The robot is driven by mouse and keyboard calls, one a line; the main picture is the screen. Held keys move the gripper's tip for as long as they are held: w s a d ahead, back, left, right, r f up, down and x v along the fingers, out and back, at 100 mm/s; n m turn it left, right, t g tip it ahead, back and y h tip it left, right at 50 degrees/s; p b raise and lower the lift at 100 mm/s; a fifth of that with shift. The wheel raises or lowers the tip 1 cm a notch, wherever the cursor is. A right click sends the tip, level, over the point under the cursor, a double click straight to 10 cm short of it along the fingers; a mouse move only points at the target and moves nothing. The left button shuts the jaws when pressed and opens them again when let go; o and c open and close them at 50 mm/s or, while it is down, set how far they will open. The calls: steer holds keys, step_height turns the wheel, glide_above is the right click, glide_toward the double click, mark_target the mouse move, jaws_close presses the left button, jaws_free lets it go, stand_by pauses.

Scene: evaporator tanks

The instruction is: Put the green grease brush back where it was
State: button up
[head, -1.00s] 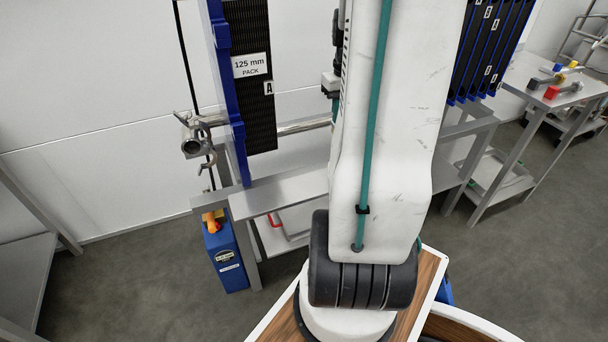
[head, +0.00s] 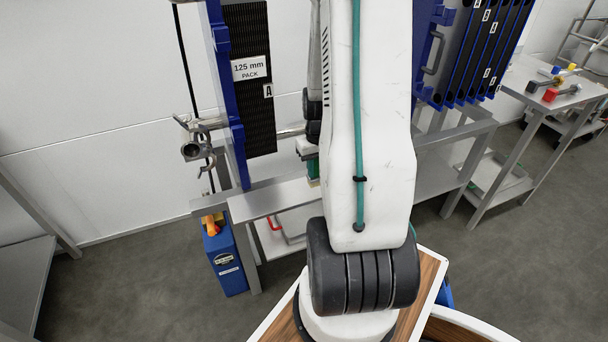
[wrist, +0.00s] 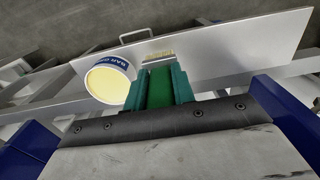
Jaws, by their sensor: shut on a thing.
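The green grease brush (wrist: 160,88) is between the teal fingers of my gripper (wrist: 160,90) in the wrist view. My gripper is shut on it. Its pale bristle end (wrist: 160,57) points away from the wrist, over a light grey metal shelf (wrist: 225,50). A round tin with a yellow top face and a blue label (wrist: 108,80) is just left of the fingers. I cannot tell whether the brush touches the shelf. In the head view my gripper (head: 313,170) shows as a small green patch over the grey bench (head: 270,195), largely hidden by my arm.
A dark plate pack marked 125 mm (head: 250,100) stands behind the bench, and a blue-edged pack (head: 480,60) stands at right. A blue can (head: 224,258) is on the floor at left. A side table (head: 520,95) holds red, yellow and blue-marked tools.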

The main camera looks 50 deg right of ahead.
steer(key=shift+w+a+f, duration=0.25)
steer(key=shift+w+f, duration=0.75)
steer(key=shift+w+a+f, duration=0.25)
steer(key=shift+w+f, duration=0.7)
steer(key=o, duration=1)
steer(key=shift+f, duration=0.1)
